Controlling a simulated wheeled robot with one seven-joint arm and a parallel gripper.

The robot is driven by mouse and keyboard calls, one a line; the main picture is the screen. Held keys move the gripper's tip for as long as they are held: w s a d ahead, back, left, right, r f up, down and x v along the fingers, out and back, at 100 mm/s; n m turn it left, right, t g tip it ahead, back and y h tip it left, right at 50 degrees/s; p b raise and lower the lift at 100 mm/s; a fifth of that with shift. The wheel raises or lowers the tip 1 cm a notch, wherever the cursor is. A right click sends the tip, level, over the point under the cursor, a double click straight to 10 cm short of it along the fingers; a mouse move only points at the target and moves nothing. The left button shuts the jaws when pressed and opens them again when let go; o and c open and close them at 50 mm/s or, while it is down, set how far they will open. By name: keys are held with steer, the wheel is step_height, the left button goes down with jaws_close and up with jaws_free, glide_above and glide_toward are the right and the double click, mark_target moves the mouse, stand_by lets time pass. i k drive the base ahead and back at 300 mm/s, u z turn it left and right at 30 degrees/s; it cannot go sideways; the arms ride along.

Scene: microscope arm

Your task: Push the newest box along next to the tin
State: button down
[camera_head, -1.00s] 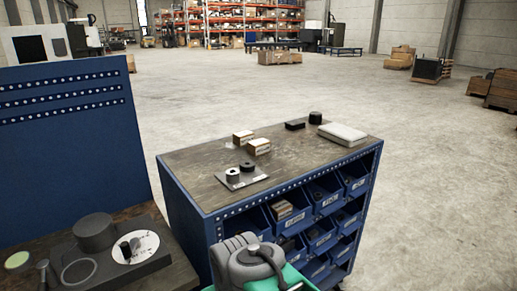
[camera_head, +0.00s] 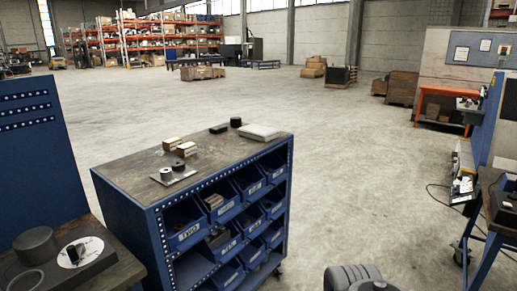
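Two small brown-and-white boxes stand close together on the wooden top of the blue cart: a rear box (camera_head: 171,143) and a front box (camera_head: 187,149). Nothing visible tells which is newest. A short black round thing (camera_head: 235,122), perhaps the tin, stands at the far end of the top. A flat black block (camera_head: 219,128) lies just left of it. Only a grey part of my arm shows at the bottom edge, well right of the cart. My gripper's fingers are not in view.
A metal plate (camera_head: 174,177) with small round parts lies at the near end of the cart top (camera_head: 130,176). A pale flat case (camera_head: 259,132) lies at the far right. Labelled blue bins (camera_head: 185,234) fill the cart's side. Open floor (camera_head: 360,180) lies to the right.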

mark_target(188, 150)
steer(key=z, duration=0.85)
steer(key=i, duration=1.2)
steer(key=u, duration=1.05)
steer(key=i, duration=0.8)
steer(key=u, duration=0.9)
